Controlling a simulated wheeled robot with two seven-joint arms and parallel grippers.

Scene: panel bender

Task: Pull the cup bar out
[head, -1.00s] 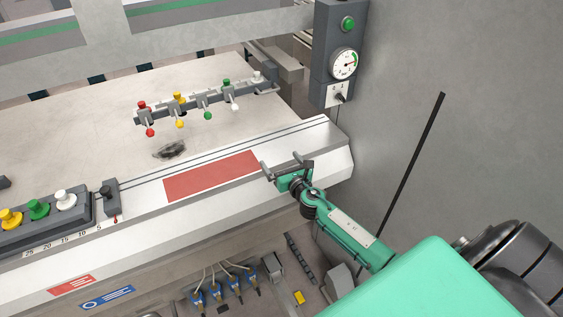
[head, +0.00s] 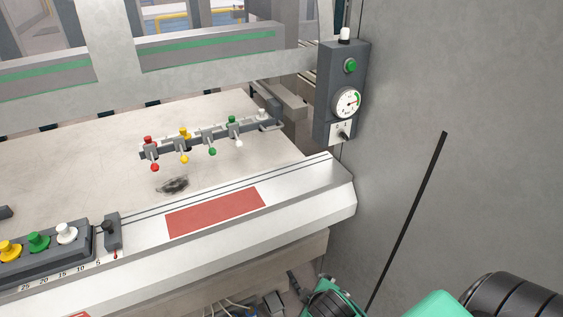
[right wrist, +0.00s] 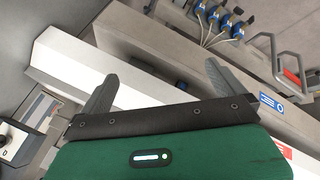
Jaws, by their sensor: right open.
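The cup bar (head: 208,138) is a dark grey rail lying over the pale machine bed. It carries clamps with red, yellow, green and white knobs and matching small cups below. Its right end meets a bracket (head: 268,122). My right gripper is low in the head view, where only part of my green arm shows at the bottom edge. In the right wrist view the right gripper (right wrist: 161,72) is open, with its two grey fingers wide apart and nothing between them. It is well away from the bar. My left gripper is in neither view.
A control box (head: 339,118) with a green button, gauge and switch is on the right. The white front ledge (head: 295,198) has a red plate (head: 215,212). Coloured buttons (head: 40,243) stand at left.

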